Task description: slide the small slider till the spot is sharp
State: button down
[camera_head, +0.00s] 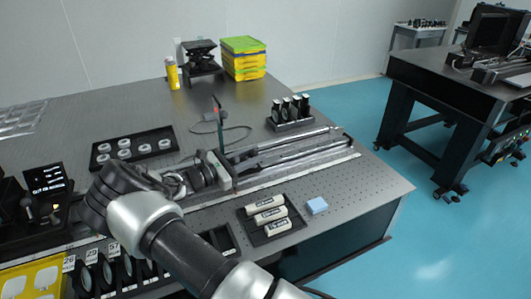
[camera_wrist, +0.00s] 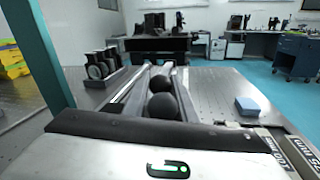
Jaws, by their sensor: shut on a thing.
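My gripper (camera_head: 178,184) is at the left end of the long rail (camera_head: 295,155), over the rail's dark round parts (camera_head: 197,177). It is shut on a part there, which I take to be the small slider; the hand and wrist hide most of it. A pale upright plate (camera_head: 219,172) stands across the rail just right of the gripper. In the wrist view two black balls (camera_wrist: 162,106) sit one behind the other between the rail's bars (camera_wrist: 184,90). My fingertips do not show clearly there. I cannot make out a light spot in either view.
A thin green post (camera_head: 220,125) stands behind the rail. Lens holders (camera_head: 290,112) stand behind it, and a tray of white discs (camera_head: 135,147) lies back left. A tray of labelled white cylinders (camera_head: 265,215) and a blue block (camera_head: 317,205) lie in front. A black display (camera_head: 46,180) stands far left.

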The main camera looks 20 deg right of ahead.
aim_at(237, 159)
jog(key=a, duration=0.5)
jog(key=shift+a, duration=0.25)
jog(key=c, duration=1.5)
grip_release()
jog(key=shift+d, duration=0.1)
jog(key=shift+o, duration=0.2)
jog(key=s+a, duration=0.3)
jog(key=a, duration=1.4)
jog(key=shift+s, duration=0.2)
jog(key=shift+a, duration=0.1)
